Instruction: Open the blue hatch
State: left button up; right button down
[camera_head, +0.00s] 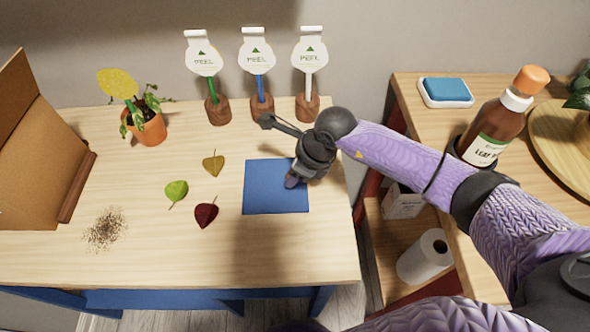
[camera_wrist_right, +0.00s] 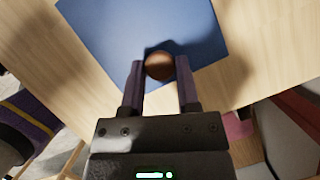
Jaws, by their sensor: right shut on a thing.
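The blue hatch (camera_head: 262,190) is a square panel near the right front of the wooden table, and it looks level with the tabletop. It also shows in the right wrist view (camera_wrist_right: 110,35). A round brown knob (camera_wrist_right: 159,66) stands on the hatch near its edge. My right gripper (camera_head: 291,181) reaches down over the right part of the hatch. Its two fingers are shut on the knob, one on each side. In the head view the gripper mostly hides the knob. My left gripper is not in view.
Three leaves lie left of the hatch, including a red one (camera_head: 206,214). Several peel-tag stands line the back, among them a blue-stemmed one (camera_head: 261,103). A potted plant (camera_head: 150,130), a cardboard box (camera_head: 35,150) and spilled soil (camera_head: 105,229) are further left. A brown bottle (camera_head: 496,125) stands on the right-hand table.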

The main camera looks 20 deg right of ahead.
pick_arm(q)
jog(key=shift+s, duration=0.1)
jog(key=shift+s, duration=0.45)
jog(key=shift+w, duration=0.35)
